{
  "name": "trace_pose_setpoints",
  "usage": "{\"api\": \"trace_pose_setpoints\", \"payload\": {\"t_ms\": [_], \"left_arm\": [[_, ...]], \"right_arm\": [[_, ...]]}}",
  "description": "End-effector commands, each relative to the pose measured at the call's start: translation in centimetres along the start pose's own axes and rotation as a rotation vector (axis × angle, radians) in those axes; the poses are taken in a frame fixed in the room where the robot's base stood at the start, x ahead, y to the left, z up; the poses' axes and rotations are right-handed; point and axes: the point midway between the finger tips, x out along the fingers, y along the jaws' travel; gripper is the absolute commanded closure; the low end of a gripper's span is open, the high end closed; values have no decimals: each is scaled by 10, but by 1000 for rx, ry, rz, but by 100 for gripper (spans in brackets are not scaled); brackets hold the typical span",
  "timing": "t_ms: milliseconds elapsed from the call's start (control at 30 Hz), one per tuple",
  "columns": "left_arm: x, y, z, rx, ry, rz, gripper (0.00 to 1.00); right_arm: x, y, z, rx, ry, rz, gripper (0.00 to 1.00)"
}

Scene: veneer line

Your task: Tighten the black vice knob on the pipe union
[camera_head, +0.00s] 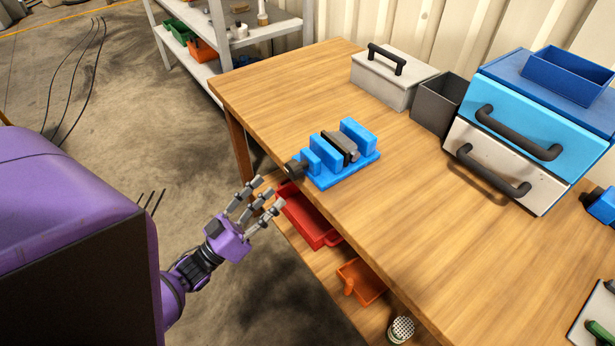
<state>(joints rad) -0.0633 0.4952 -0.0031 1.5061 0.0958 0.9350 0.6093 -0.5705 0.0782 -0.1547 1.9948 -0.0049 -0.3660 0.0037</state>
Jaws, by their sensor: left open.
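A blue vice (326,168) stands on the wooden table near its left edge. Its black knob (294,170) points out toward that edge, at the vice's left end. A dark grey-brown piece with a metallic end, likely the pipe union (340,147), sits between the vice's blue jaws. My left gripper (266,202) is purple with grey fingers. It is open and empty, off the table's edge, below and left of the knob and apart from it. My right gripper is not in view.
The wooden table (440,240) has clear room right of the vice. A grey toolbox (388,80), a dark bin (436,103) and a blue-and-white drawer unit (530,110) stand at the back. A red bin (306,218) and an orange bin (361,282) lie on the shelf below.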

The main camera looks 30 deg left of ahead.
Motion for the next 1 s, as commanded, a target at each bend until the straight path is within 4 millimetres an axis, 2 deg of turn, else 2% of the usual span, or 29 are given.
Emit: {"api": "trace_pose_setpoints", "payload": {"t_ms": [300,500,667,867,1000], "left_arm": [[50,2,-4,-4,9,4,51],[72,1,-2,-3,5,3,51],[77,1,-1,-4,2,2,51],[76,1,0,-5,1,2,51],[76,1,0,-4,1,2,70]], "right_arm": [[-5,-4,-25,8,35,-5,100],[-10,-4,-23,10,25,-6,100],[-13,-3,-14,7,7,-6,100],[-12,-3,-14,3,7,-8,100],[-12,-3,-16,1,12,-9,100]]}}
